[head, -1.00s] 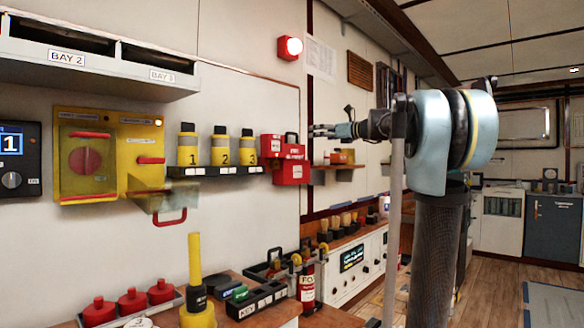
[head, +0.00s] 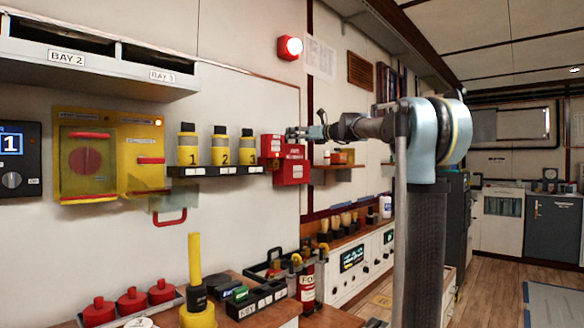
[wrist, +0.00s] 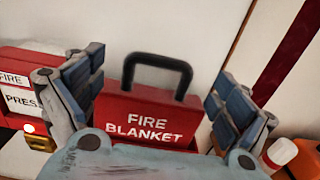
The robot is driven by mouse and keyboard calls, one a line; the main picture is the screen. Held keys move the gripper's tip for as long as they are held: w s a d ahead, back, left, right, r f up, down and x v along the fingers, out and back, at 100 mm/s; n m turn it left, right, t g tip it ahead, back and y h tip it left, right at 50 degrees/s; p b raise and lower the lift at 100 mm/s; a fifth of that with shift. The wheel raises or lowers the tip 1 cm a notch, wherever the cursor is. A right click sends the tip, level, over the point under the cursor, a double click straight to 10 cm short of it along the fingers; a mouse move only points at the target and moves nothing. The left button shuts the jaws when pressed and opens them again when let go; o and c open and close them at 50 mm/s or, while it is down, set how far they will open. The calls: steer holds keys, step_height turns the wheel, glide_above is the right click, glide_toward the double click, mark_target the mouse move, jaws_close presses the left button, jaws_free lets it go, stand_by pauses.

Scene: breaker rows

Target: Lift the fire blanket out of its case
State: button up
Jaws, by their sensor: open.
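The fire blanket (wrist: 150,112) is a red block with white lettering and a black loop handle (wrist: 158,66) on top. In the head view the blanket (head: 292,152) sits upright in its red wall case (head: 291,174). My gripper (head: 291,132) reaches in from the right at the height of the handle and hides most of it there. In the wrist view my gripper (wrist: 155,84) is open, with one finger left of the handle and one right of it. Both fingers look apart from the handle. My palm hides the lower part of the blanket.
A red fire call box (wrist: 18,95) is close to the left finger; it shows left of the case in the head view (head: 270,146). A shelf with yellow canisters (head: 220,170) is further left. A small shelf (head: 338,166) with an orange item is to the right.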

steer(key=x, duration=0.4)
steer(key=shift+d, duration=0.1)
steer(key=c, duration=2.1)
